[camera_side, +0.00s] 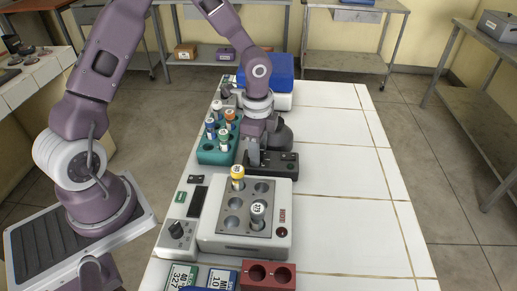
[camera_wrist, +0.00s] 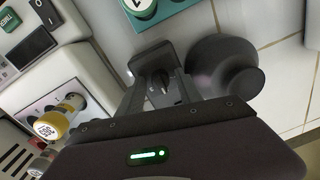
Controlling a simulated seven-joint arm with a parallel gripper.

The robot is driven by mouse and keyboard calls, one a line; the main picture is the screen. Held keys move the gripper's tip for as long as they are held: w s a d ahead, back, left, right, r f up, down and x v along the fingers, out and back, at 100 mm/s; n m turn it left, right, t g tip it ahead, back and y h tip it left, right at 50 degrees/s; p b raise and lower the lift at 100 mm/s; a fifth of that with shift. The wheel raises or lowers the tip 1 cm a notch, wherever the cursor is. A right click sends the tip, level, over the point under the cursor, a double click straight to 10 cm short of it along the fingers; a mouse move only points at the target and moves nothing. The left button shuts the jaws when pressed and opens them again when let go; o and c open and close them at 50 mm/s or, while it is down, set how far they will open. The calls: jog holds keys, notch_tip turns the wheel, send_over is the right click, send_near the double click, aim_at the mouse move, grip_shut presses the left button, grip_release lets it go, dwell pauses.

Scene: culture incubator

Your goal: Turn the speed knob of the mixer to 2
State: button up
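The mixer is a small dark device (camera_side: 285,168) with a rounded dark cup-like part (camera_side: 284,135) at its back; that part also shows in the wrist view (camera_wrist: 226,68). Its small dark knob (camera_wrist: 160,88), with a light pointer mark, shows between my fingers in the wrist view. My gripper (camera_side: 254,158) points down over the left part of the mixer. Its grey fingers (camera_wrist: 160,92) stand apart on either side of the knob, with a gap visible; contact with the knob is not clear. The dial marks are too small or hidden to read.
A teal rack (camera_side: 216,158) with several vials stands left of the mixer. In front is a white block unit (camera_side: 250,247) with a yellow-capped tube (camera_side: 237,177) and a grey-capped tube (camera_side: 257,215). A red block (camera_side: 268,277) lies nearer. The tabletop's right side (camera_side: 350,180) is clear.

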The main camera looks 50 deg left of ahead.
notch_tip(320, 180, up, 7)
jog(key=shift+s+d+r, duration=0.1)
jog(key=shift+s, duration=0.05)
dwell(0.4)
jog(key=s+r+n+t+y, duration=0.2)
jog(key=s+r+n, duration=0.3)
jog(key=s+r, duration=0.55)
jog(key=s+d+r+n+t+h, duration=0.1)
jog(key=s+r+n, duration=0.1)
jog(key=s, duration=0.3)
jog(key=s+d+r+n+t+h, duration=0.1)
jog(key=s+d+r+n+t, duration=0.1)
jog(key=s, duration=0.4)
jog(key=r+n, duration=0.1)
jog(key=n, duration=0.1)
jog(key=shift+s+r+n, duration=0.15)
jog(key=shift+r+n, duration=0.15)
